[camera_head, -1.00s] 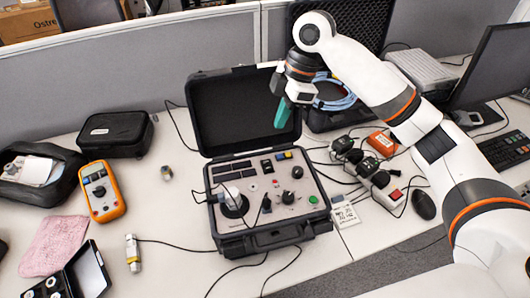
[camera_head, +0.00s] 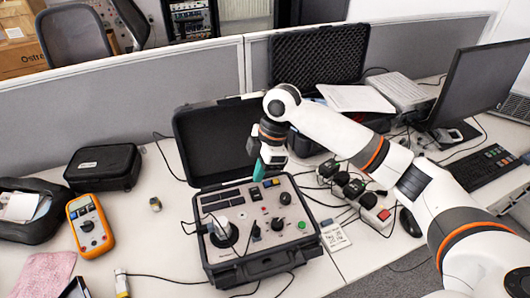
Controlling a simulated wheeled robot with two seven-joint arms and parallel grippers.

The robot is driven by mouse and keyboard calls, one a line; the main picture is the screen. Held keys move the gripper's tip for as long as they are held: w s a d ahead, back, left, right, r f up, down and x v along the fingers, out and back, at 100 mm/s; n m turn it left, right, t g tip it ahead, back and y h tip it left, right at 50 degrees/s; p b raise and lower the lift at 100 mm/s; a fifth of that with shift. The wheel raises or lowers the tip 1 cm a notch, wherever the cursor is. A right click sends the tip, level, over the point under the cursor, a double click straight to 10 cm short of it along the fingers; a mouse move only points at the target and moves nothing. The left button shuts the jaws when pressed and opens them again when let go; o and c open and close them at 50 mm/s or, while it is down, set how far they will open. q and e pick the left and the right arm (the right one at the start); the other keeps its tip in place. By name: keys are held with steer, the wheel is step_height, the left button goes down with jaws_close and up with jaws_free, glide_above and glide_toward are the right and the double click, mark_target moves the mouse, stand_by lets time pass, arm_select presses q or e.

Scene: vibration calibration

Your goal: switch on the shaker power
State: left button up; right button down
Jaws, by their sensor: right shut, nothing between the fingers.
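The shaker case (camera_head: 262,269) stands open on the desk with its black lid raised at the back. Small black and blue-yellow parts (camera_head: 272,182) sit at the panel's back edge. My right gripper (camera_head: 258,171) has teal fingers, shut and empty, pointing down just above that back edge. I cannot tell whether it touches the panel. Which control is the power switch is not clear. My left gripper is out of view.
An orange multimeter (camera_head: 90,226) and black pouch (camera_head: 104,167) lie left. Cables run around the case. A monitor (camera_head: 485,78) stands at right.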

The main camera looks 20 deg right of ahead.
mark_target(257, 197)
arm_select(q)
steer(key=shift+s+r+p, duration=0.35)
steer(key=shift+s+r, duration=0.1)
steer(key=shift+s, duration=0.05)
arm_select(e)
steer(key=shift+s+a+f, duration=0.1)
steer(key=shift+s+f, duration=0.05)
steer(key=shift+f, duration=1.05)
steer(key=shift+s+f, duration=0.15)
steer(key=shift+f, duration=1.05)
steer(key=shift+s+f+t+p, duration=0.15)
steer(key=shift+f+t+p, duration=0.15)
steer(key=shift+t, duration=0.1)
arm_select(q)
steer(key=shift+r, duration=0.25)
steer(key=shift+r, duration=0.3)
arm_select(e)
steer(key=shift+w+r, duration=0.25)
steer(key=shift+w, duration=0.55)
arm_select(q)
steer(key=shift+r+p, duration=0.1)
steer(key=shift+p, duration=0.25)
arm_select(e)
steer(key=shift+r, duration=0.1)
